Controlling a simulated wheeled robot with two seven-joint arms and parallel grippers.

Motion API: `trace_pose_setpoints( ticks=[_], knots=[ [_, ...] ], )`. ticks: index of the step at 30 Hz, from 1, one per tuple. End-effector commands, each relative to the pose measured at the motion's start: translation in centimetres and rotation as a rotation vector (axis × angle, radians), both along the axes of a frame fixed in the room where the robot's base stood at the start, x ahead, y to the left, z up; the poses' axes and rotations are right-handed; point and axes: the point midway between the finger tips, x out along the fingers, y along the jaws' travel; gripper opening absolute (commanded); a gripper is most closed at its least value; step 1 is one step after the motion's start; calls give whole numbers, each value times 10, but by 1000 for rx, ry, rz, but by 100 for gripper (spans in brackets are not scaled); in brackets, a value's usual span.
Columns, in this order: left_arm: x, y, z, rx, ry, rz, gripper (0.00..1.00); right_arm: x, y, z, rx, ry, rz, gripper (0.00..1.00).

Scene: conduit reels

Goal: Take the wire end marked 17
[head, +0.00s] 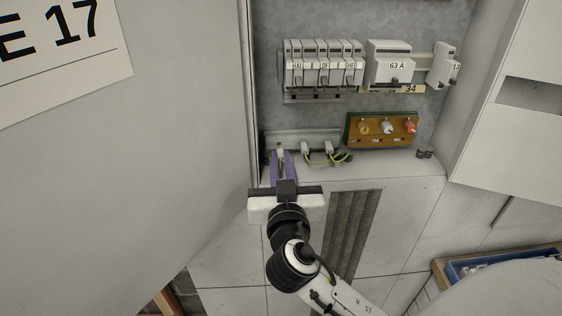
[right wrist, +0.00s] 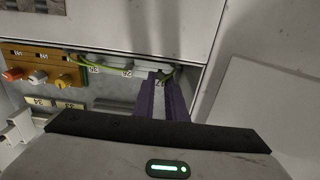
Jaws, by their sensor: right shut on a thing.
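The wire end marked 17 is a white tag (head: 281,153) at the left end of a row of tagged green-yellow wires in the cabinet. My right gripper (head: 283,167) has purple fingers shut on it, one on each side. In the right wrist view the tag (right wrist: 160,82) shows between the purple fingers (right wrist: 162,98), and only a 7 is legible on it. Two more tagged ends, a middle one (head: 305,147) and a right one (head: 329,147), sit beside it, clear of the fingers. My left gripper is out of view.
A brown terminal block (head: 381,143) with yellow, white and red knobs sits right of the wires. Breakers (head: 322,66) and a 63 A unit (head: 390,65) are above. A large grey panel (head: 185,140) stands close on the left. A blue bin (head: 470,266) is at lower right.

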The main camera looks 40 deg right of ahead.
Motion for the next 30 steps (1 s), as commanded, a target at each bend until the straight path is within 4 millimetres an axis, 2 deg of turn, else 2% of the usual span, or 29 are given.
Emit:
trace_pose_setpoints(
  ticks=[30],
  knots=[
    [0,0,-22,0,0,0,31,-49,30,-1,1,0,0,0]
  ],
)
